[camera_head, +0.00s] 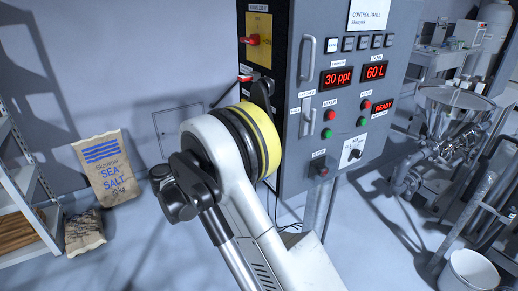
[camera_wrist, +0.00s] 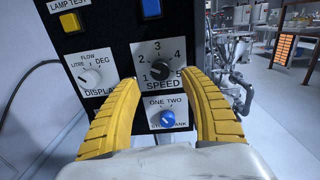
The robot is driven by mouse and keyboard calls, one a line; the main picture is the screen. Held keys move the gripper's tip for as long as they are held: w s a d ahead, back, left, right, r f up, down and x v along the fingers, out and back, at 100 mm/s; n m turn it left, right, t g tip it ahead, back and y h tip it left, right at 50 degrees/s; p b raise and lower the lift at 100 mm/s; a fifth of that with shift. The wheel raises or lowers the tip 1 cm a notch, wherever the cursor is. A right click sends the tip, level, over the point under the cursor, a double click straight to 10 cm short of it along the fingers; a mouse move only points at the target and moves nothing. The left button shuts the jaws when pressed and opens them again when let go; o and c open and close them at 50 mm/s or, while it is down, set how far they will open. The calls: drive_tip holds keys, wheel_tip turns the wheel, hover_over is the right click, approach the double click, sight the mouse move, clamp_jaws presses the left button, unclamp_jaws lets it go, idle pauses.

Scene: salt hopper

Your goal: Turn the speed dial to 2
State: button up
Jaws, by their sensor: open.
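The speed dial (camera_wrist: 160,70) is a round black knob on a grey plate marked 1 to 5, with SPEED printed below. Its pointer seems to face the 1 side, but the mark is too small to be sure. In the wrist view my gripper (camera_wrist: 160,77) is open, its two yellow ribbed fingers apart on the left and right of the dial. The fingers seem short of the knob, with nothing between them; contact cannot be told. In the head view the speed dial does not show, and my arm covers part of the cabinet's side.
The white DISPLAY knob (camera_wrist: 90,78) is close to the left finger. A blue ONE/TWO tank knob (camera_wrist: 168,119) sits below the dial. A blue button (camera_wrist: 151,9) is above. The control cabinet (camera_head: 400,80) stands right of my arm; a salt sack (camera_head: 110,172) leans at left.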

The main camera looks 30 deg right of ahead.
drive_tip(key=a, duration=0.5)
drive_tip(key=shift+s+a, duration=0.1)
drive_tip(key=shift+s, duration=0.05)
